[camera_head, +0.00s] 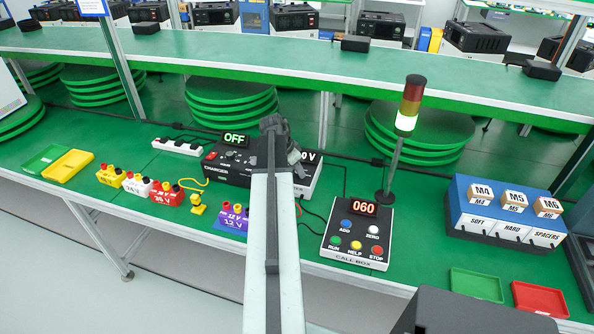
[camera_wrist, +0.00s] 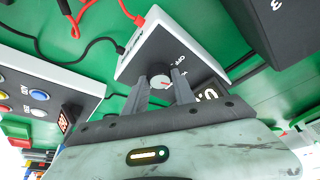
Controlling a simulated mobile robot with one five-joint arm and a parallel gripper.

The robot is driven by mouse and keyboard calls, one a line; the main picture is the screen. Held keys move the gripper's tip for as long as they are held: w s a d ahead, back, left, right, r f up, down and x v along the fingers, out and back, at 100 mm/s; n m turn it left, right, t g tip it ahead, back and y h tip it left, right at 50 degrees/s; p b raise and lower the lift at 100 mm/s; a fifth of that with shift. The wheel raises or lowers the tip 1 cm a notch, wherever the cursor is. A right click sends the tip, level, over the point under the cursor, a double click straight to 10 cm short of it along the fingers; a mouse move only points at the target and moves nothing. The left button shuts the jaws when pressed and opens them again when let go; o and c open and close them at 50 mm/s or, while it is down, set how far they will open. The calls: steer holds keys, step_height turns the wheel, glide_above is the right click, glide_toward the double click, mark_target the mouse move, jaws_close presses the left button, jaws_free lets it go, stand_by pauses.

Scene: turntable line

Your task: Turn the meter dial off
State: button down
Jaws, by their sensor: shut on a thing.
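The meter is a box with a dark face and pale sides, in the wrist view (camera_wrist: 150,42) and partly behind my arm in the head view (camera_head: 307,184). The dial is hidden in the head view.
Left of the meter is the charger (camera_head: 225,170), its display reading OFF. To the right are the call box (camera_head: 357,240) showing 060, a lamp post (camera_head: 392,165) lit white-green, and a blue spacer rack (camera_head: 460,205). Battery blocks (camera_head: 168,194) stand left. Red and black leads run beside the meter.

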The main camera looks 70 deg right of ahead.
steer(key=n, duration=0.1)
steer(key=n+t, duration=0.1)
steer(key=n, duration=0.1)
steer(key=n+t, duration=0.1)
steer(key=n, duration=0.1)
steer(key=shift+s+a+h, duration=0.1)
steer(key=shift+s+h, duration=0.15)
steer(key=shift+h, duration=0.05)
steer(key=n+t, duration=0.1)
steer(key=n, duration=0.2)
steer(key=n+t, duration=0.1)
steer(key=n, duration=0.3)
steer(key=shift+s, duration=0.1)
steer(key=shift+t, duration=0.3)
steer(key=c, duration=1)
jaws_free()
steer(key=shift+c, duration=0.2)
steer(key=p+v, duration=0.7)
steer(key=shift+r, duration=0.4)
